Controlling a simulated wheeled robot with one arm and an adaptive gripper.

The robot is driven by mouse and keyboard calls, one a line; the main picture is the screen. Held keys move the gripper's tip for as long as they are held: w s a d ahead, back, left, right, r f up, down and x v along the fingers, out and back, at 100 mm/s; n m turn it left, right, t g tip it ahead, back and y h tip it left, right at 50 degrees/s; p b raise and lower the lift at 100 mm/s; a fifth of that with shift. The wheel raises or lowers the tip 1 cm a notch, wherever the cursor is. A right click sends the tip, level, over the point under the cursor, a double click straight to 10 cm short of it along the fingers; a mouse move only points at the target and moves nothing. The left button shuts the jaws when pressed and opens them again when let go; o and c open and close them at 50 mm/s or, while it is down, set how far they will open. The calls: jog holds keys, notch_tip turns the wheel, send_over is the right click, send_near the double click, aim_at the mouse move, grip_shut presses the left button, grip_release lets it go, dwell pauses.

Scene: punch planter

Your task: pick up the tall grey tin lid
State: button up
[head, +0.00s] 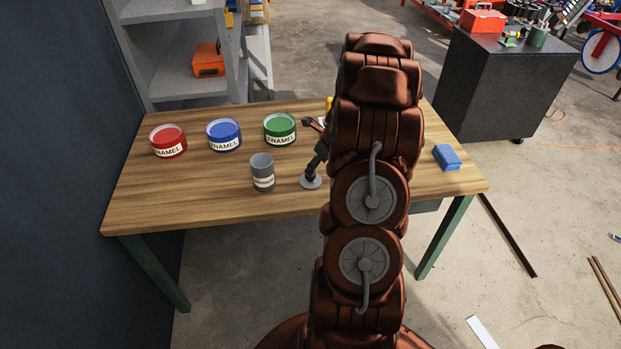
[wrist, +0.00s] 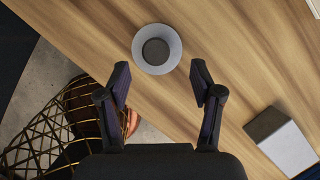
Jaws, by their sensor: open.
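The tall grey tin lid (head: 311,183) is a pale grey disc lying flat on the wooden table near its front edge. In the wrist view the lid (wrist: 140,48) has a darker round knob at its middle. My gripper (wrist: 160,78) is open and empty, with its two fingers apart and the lid just beyond their tips in the picture. In the head view one dark finger of my gripper shows near the lid; my arm hides the rest. The tall grey tin (head: 262,175) stands upright to the left of the lid, with its top apparently open.
Red (head: 168,142), blue (head: 224,136) and green (head: 280,130) enamel cans stand in a row behind. A blue block (head: 447,157) lies at the table's right. A dark wall borders the left. The front left tabletop (head: 180,200) is clear.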

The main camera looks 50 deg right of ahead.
aim_at(310, 178)
jog(key=shift+a+p+x, duration=0.15)
jog(key=shift+p+x, duration=0.35)
jog(key=shift+x, duration=1)
jog(key=shift+a+p+x, duration=0.15)
jog(key=shift+p+x, duration=0.35)
jog(key=shift+x, duration=1.05)
grip_shut()
